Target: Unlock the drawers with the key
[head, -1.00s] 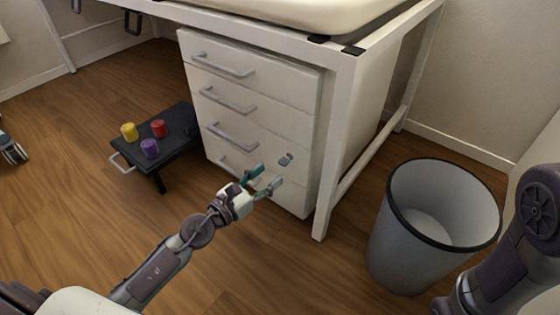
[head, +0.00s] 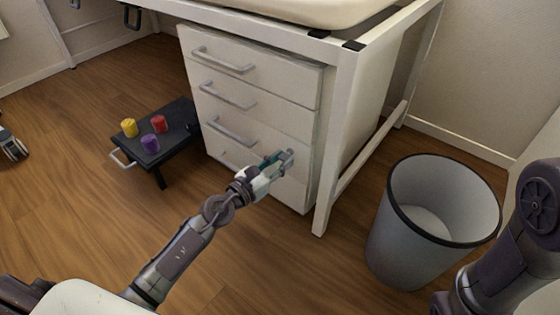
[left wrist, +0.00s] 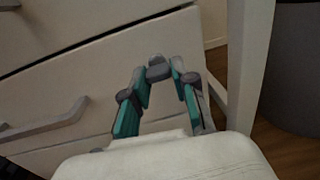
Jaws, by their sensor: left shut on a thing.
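The white drawer unit (head: 258,113) stands under the bed-like frame, its several drawers shut. My left gripper (head: 282,158) is at the right part of its lower front, pointing at it. In the left wrist view a small grey key (left wrist: 158,68) sits at the drawer front between the fingertips of my left gripper (left wrist: 160,76), which is shut on it. The key's far end is hidden, so I cannot tell how deep it sits in the lock. Part of my right arm shows at the lower right of the head view; its gripper is out of view.
A grey bin (head: 400,255) stands on the floor right of the drawers, beyond a white frame leg (head: 335,150). A low black table (head: 177,143) left of the drawers bears yellow, red and purple cylinders. Drawer handles (head: 228,95) stick out.

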